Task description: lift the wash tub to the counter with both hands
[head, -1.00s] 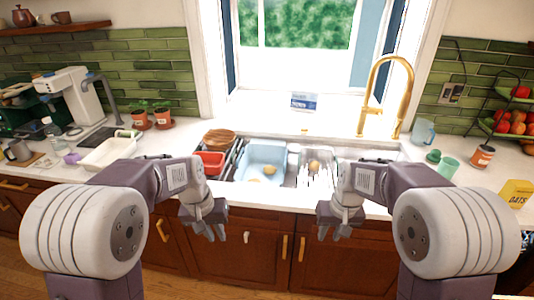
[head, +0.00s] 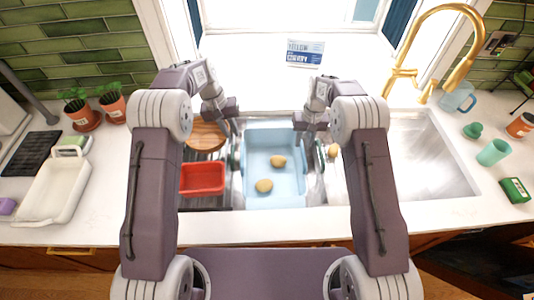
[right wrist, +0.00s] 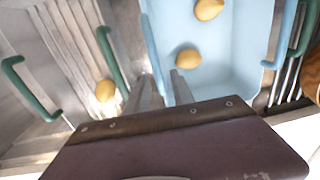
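The wash tub (head: 273,136) is a light blue, open tub sitting in the sink, with two yellow-brown potato-like items lying on its floor. It also fills the upper right of the right wrist view (right wrist: 225,62), with a handle on each of its two sides. My left gripper (head: 233,132) is at the tub's left side; its fingers are too small and hidden to read. My right gripper (head: 309,132) is at the tub's right side. In the right wrist view its two fingers (right wrist: 163,90) stand apart, close to the tub's side wall; contact cannot be told.
A red container (head: 203,179) and a round wooden board (head: 206,136) lie left of the tub. Right of it is a rack with green handles (right wrist: 110,52) and another potato-like item (right wrist: 106,91). The white tray (head: 48,190) stands far left; the right sink basin (head: 425,150) is empty.

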